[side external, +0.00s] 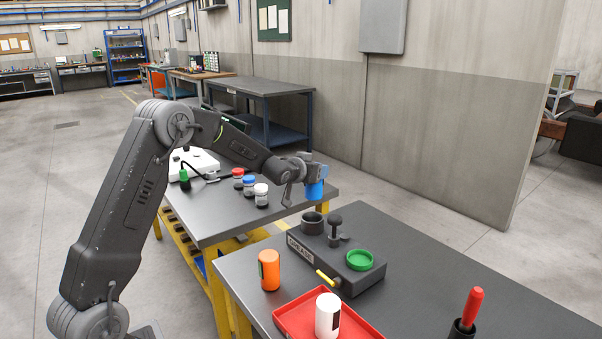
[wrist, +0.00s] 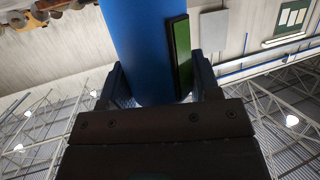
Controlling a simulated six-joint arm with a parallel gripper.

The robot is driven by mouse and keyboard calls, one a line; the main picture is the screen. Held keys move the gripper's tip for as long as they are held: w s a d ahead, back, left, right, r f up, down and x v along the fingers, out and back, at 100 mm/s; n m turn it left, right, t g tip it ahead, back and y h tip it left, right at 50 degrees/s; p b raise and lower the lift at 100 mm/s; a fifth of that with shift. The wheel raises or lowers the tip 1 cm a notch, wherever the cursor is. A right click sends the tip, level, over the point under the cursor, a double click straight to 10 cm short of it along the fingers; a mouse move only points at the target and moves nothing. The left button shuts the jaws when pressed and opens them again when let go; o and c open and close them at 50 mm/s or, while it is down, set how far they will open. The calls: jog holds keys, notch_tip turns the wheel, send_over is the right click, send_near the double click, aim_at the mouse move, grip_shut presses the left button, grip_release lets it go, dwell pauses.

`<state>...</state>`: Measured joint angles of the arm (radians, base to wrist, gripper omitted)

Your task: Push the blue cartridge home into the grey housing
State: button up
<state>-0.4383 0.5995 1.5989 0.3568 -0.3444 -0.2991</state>
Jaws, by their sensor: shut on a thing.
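The blue cartridge (side external: 314,190) is held in my gripper (side external: 314,170) in the air, above and apart from the grey housing (side external: 318,263). In the wrist view my gripper (wrist: 160,85) has its two fingers shut on either side of the blue cartridge (wrist: 138,45), which has a green strip (wrist: 181,60) on its side. The housing is a dark block lettered on its side, with a round socket (side external: 312,223) at its back left, a black knob (side external: 335,220), a green ring-shaped part (side external: 359,260) and a yellow handle (side external: 327,278). The socket's inside is hard to see.
An orange cartridge (side external: 269,271) stands left of the housing. A white cartridge (side external: 327,316) stands on a red tray (side external: 290,323) in front. A red-handled tool (side external: 472,308) stands in a black holder at right. Several lidded jars (side external: 249,185) stand on the table behind.

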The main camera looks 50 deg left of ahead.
aim_at(308, 187)
jog(key=shift+f, duration=2.8)
jog(key=shift+f, duration=2.3)
jog(key=o, duration=1.1)
jog(key=shift+s+f, duration=0.1)
jog(key=v, duration=1.3)
jog(key=shift+s, duration=0.35)
